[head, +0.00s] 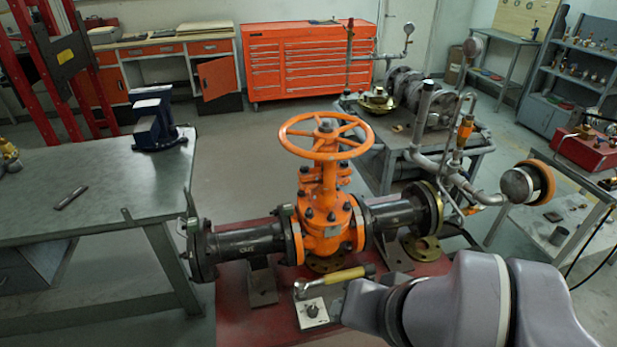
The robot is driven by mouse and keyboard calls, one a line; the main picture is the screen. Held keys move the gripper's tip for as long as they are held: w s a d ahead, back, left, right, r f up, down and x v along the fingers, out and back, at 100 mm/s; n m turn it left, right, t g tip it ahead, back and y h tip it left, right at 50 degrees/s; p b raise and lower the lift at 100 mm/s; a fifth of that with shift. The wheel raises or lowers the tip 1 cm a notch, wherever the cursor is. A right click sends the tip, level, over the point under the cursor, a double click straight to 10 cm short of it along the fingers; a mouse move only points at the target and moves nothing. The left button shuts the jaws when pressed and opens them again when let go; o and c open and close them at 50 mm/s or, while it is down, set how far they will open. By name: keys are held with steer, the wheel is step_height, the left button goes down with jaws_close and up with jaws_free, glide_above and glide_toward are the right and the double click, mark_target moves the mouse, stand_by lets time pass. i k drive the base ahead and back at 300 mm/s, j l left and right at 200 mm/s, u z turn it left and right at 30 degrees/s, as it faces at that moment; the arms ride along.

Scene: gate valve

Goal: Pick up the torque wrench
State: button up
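A tool that looks like the torque wrench (343,276) lies in front of the orange gate valve (325,222), low near the red base. It has a yellow handle, a silver head at its left end and a dark right end. It lies just above or on a small light plate with a knob (314,312); I cannot tell whether they touch. Grey rounded links of my arm fill the lower right, close to the right of the tool. My gripper does not show.
Black flanged pipes (240,240) run left and right from the valve. A steel table (95,190) with a blue vise (155,118) stands at left. A cart with pipework (450,150) stands behind at right. Open floor (235,150) lies behind the valve.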

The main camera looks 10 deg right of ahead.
mark_target(302, 284)
steer(key=i+j, duration=0.35)
steer(key=i+j+u, duration=0.1)
steer(key=i+j, duration=0.2)
steer(key=j, duration=0.25)
